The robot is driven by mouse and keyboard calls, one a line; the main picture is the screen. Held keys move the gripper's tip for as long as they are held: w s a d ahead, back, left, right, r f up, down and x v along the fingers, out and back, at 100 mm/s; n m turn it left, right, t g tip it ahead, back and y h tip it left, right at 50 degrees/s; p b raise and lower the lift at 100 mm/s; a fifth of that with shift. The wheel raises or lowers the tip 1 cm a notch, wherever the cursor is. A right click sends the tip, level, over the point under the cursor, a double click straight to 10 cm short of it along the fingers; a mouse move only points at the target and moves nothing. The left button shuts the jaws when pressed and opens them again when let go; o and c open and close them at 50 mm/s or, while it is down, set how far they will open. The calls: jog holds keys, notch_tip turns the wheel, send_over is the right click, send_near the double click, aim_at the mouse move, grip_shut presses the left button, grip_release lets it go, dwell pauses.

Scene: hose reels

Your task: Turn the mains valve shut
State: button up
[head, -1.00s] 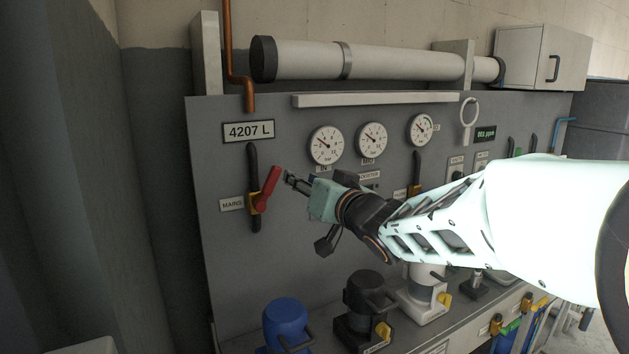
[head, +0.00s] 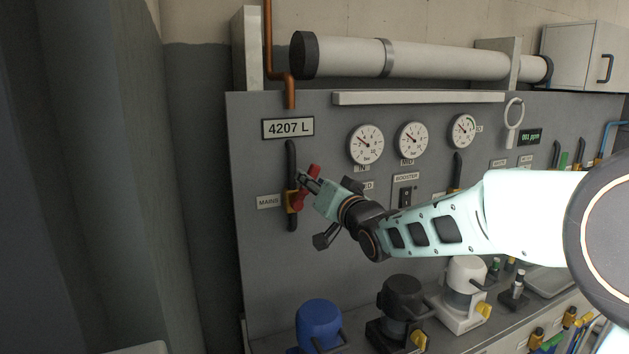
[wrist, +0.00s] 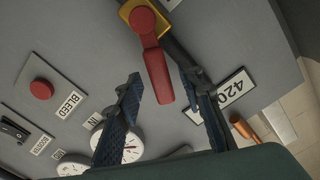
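The mains valve has a yellow body (head: 292,201) on a black vertical pipe, beside the "MAINS" label. Its red lever (head: 313,171) slants up and to the right in the head view. In the wrist view the yellow body (wrist: 143,14) is at the top and the red lever (wrist: 158,75) hangs down from it. My gripper (head: 308,180) is at the lever, partly covering it in the head view. In the wrist view my gripper (wrist: 161,80) is open, its two dark fingers on either side of the lever's free end, with visible gaps.
The grey panel carries several gauges (head: 365,145), a "4207 L" plate (head: 288,128) and a booster switch (head: 405,197). A red bleed button (wrist: 41,89) shows in the wrist view. Blue (head: 319,324) and black (head: 402,298) canisters stand below.

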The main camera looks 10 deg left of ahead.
jog(key=shift+x, duration=1.05)
jog(key=shift+c, duration=0.5)
grip_shut()
